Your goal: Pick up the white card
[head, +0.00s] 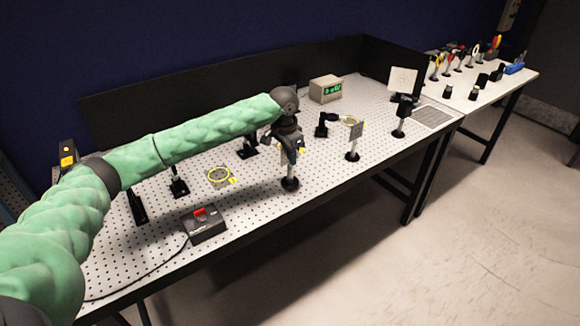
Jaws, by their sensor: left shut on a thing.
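A white square card (403,79) with a small dark spot stands upright at the far right end of the perforated table (235,255). My left gripper (291,158) points down near the middle of the table, well to the left of and nearer than that card. It is shut on a post-mounted part (289,172) with a round black base. The fingers hide the top of this part, so I cannot tell exactly what it is. My right gripper is out of view.
A black box with a red switch (206,222) and a yellow ring (219,175) lie at the front left. Post-mounted optics (354,140) stand to the right. A side table (500,80) holds tools.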

